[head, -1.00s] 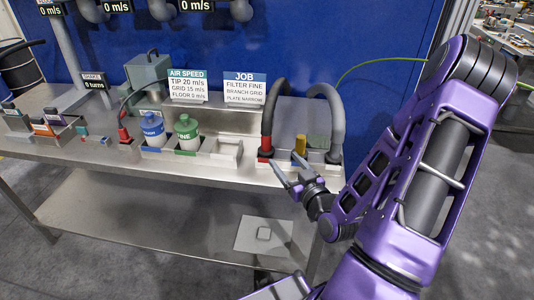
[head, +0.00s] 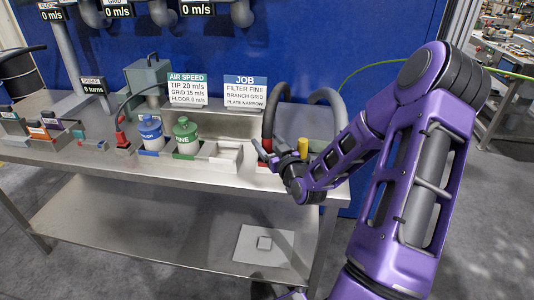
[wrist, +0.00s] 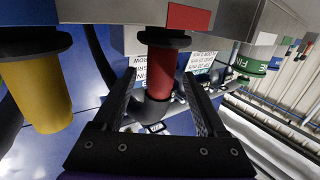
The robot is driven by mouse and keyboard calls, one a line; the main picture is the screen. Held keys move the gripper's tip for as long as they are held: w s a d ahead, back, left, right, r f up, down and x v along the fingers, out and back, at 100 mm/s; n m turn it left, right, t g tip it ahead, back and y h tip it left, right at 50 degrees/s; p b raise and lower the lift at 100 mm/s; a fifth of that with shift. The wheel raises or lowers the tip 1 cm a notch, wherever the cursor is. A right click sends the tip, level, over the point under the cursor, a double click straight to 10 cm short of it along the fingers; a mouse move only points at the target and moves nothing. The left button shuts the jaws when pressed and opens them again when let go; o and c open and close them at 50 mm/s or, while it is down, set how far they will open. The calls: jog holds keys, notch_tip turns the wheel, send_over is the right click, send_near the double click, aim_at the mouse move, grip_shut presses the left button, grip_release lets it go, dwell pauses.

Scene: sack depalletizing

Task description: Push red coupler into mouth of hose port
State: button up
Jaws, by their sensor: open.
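The red coupler (head: 266,145) is on the end of a dark hose at the right part of the bench, mostly covered by my gripper in the head view. In the wrist view the red coupler (wrist: 162,72) stands between my open fingers, its end against a dark round collar under a grey block with a red tag (wrist: 188,17). My gripper (head: 268,152) is open, with a finger on each side of the coupler; contact cannot be told. How deep the coupler sits in the port mouth is hidden.
A yellow cylinder (head: 303,146) stands close right of the coupler; it also shows in the wrist view (wrist: 38,95). A second grey hose (head: 328,97) arches behind my arm. Blue (head: 151,135) and green (head: 186,138) canisters and an empty holder (head: 222,153) stand left.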

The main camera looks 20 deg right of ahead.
jog(key=w, duration=0.3)
jog(key=shift+w, duration=0.4)
grip_shut()
